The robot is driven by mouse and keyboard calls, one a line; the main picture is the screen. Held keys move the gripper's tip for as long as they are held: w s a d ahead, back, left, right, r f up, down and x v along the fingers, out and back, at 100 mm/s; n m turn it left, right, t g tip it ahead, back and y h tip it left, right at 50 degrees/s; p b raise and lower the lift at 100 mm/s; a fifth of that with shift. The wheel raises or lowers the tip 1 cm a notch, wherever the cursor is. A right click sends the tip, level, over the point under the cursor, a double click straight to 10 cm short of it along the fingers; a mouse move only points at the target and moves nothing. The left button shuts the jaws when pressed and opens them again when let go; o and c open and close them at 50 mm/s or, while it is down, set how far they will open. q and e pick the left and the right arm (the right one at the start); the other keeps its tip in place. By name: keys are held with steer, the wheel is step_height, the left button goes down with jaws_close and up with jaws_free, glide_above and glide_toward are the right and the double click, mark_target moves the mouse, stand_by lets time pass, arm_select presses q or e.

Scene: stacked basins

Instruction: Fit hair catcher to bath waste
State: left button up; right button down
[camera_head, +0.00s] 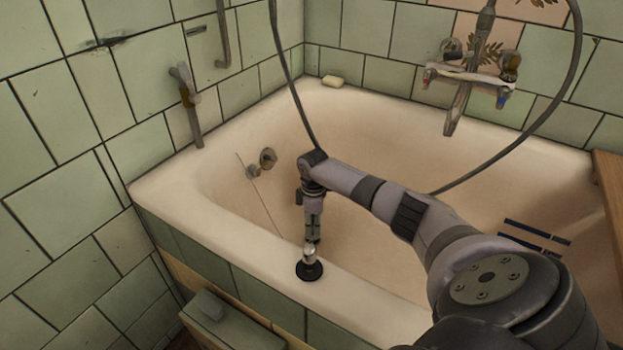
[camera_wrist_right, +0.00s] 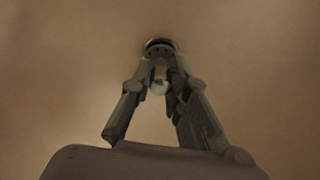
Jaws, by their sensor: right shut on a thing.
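My right gripper (camera_head: 313,238) points down into the near left part of the bathtub, its lower end hidden behind the near rim and plug. In the right wrist view my right gripper (camera_wrist_right: 160,62) is shut, its fingertips together at a small dark round piece with holes, seemingly the hair catcher (camera_wrist_right: 158,45). A pale edge shows around this piece. I cannot tell whether it sits in the bath waste, which I cannot make out separately. A small pale round part shows between the fingers. The hair catcher is hidden in the head view. My left gripper is out of view.
The bathtub (camera_head: 165,195) has a black plug with a metal knob (camera_head: 309,272) on its near rim. A thin line hangs near the overflow fitting (camera_head: 267,158). Soap (camera_head: 332,81) lies on the far rim. A mixer tap (camera_head: 466,78) and hose are on the wall.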

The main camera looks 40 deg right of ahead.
steer(key=shift+f, duration=0.1)
steer(key=shift+f+b, duration=0.35)
steer(key=shift+f, duration=0.55)
stand_by(0.8)
steer(key=c, duration=1.4)
jaws_free()
steer(key=shift+c, duration=0.2)
step_height(320, 180, up, 12)
steer(key=shift+r, duration=0.1)
